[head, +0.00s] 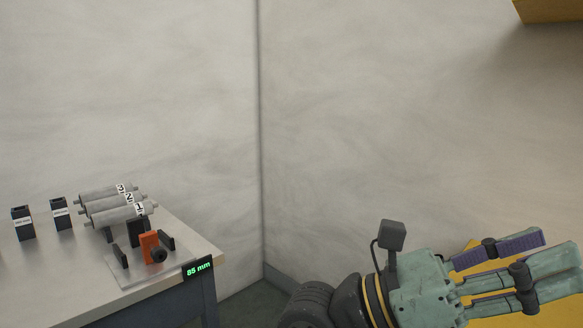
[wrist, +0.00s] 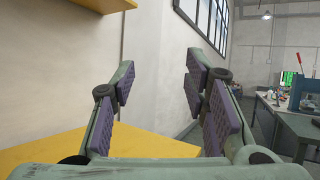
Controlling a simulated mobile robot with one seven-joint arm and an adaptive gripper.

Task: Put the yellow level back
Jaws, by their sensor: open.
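My gripper (head: 556,254) is at the lower right of the head view, with its fingers spread and pointing right. In the wrist view its two purple-padded fingers (wrist: 160,88) stand wide apart with nothing between them. I cannot make out a yellow level in either view. A flat yellow surface (wrist: 150,145) lies beyond the gripper in the wrist view. Yellow also shows behind the fingers in the head view, partly hidden by them.
A table (head: 165,283) at the left holds grey rollers (head: 118,205), an orange block (head: 149,247) on a clear plate, small black holders (head: 62,213) and an "85 mm" display (head: 198,268). A yellow shelf (head: 550,10) juts from the wall at top right. A workbench (wrist: 298,128) stands farther off.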

